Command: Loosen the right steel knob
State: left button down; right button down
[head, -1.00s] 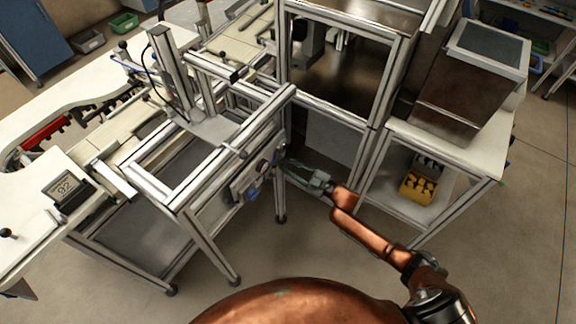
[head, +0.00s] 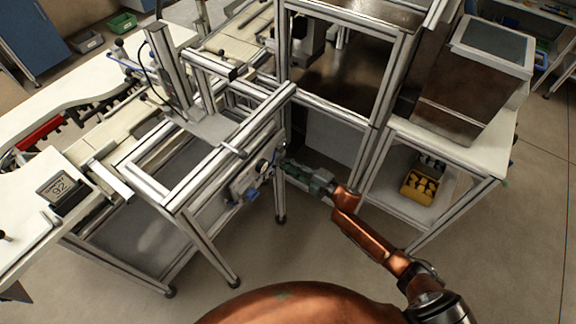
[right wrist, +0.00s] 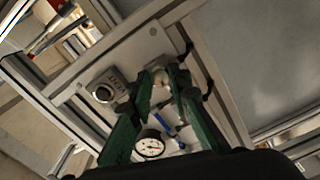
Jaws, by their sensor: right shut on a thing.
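My right gripper (head: 286,164) reaches from the right to the small panel (head: 240,183) on the side of the aluminium frame. In the right wrist view its green fingers (right wrist: 161,84) are shut around a small pale, rounded knob (right wrist: 160,92) on the panel, partly hidden by the fingers. A second round metal knob or dial (right wrist: 106,91) sits to the left, apart from the fingers. My left gripper is not in view.
A white-faced gauge (right wrist: 150,145) and blue fittings (right wrist: 169,121) lie close to the fingers on the panel. Aluminium frame bars (head: 262,122) surround it. A side table (head: 440,150) with a yellow bin (head: 419,187) stands right of my arm.

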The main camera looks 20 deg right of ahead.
dwell(0.4)
jog(key=c, duration=1.8)
grip_release()
jog(key=v, duration=1.2)
jog(key=shift+d, duration=0.1)
